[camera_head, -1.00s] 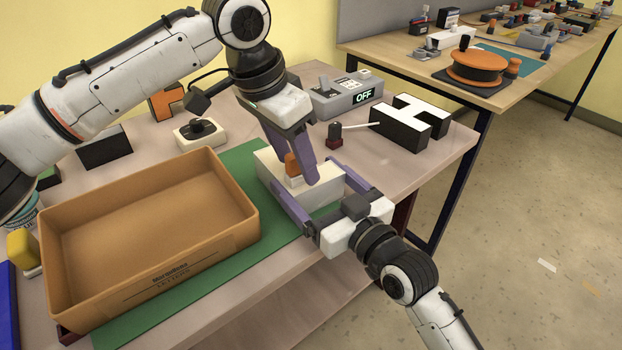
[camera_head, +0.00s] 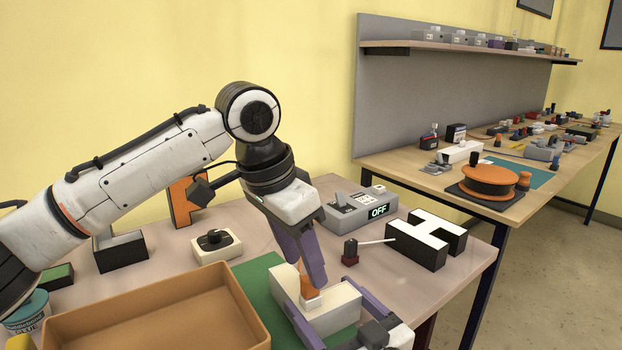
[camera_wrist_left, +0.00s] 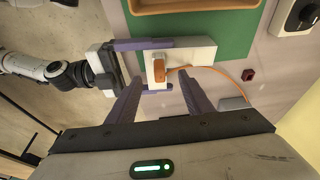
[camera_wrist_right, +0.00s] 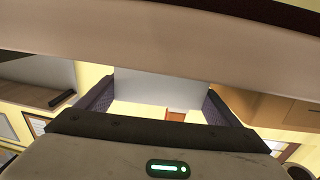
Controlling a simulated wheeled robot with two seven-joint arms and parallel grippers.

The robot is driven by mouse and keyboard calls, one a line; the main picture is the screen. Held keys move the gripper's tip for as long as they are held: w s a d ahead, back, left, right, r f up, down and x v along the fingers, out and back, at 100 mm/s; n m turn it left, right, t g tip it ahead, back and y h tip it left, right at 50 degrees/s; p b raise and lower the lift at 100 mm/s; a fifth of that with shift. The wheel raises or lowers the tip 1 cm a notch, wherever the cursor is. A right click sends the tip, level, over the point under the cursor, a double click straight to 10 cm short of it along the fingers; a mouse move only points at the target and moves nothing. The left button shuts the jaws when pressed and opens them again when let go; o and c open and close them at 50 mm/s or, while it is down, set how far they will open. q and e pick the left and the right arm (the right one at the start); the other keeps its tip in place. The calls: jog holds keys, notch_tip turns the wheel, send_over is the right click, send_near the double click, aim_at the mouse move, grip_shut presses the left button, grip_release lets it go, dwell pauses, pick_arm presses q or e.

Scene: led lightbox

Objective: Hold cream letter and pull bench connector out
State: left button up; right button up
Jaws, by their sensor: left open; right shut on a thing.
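The right wrist view does not clearly show the letter.
A tan bin (camera_head: 150,318) stands left of the letter. Behind are a rotary switch box (camera_head: 216,245), a grey unit reading OFF (camera_head: 350,212), a small dark red block (camera_head: 350,252) and a black-and-white H letter (camera_head: 426,238). An orange letter (camera_head: 186,202) stands at the back.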

aim_at(307, 277)
pick_arm(q)
jog(key=shift+s+a+r, duration=0.15)
jog(key=shift+r, duration=0.3)
jog(key=shift+c, duration=1)
jog(key=shift+x, duration=3.35)
grip_shut()
jog(key=o, duration=1.7)
grip_release()
jog(key=shift+c, duration=0.2)
jog(key=shift+r, duration=0.15)
jog(key=c, duration=0.3)
jog(key=v, duration=0.5)
jog(key=shift+s+a+r, duration=0.1)
jog(key=shift+a+r, duration=0.1)
jog(key=shift+r, duration=0.15)
jog(key=c, duration=1.4)
jog(key=shift+o, duration=0.2)
jog(key=shift+x, duration=3.35)
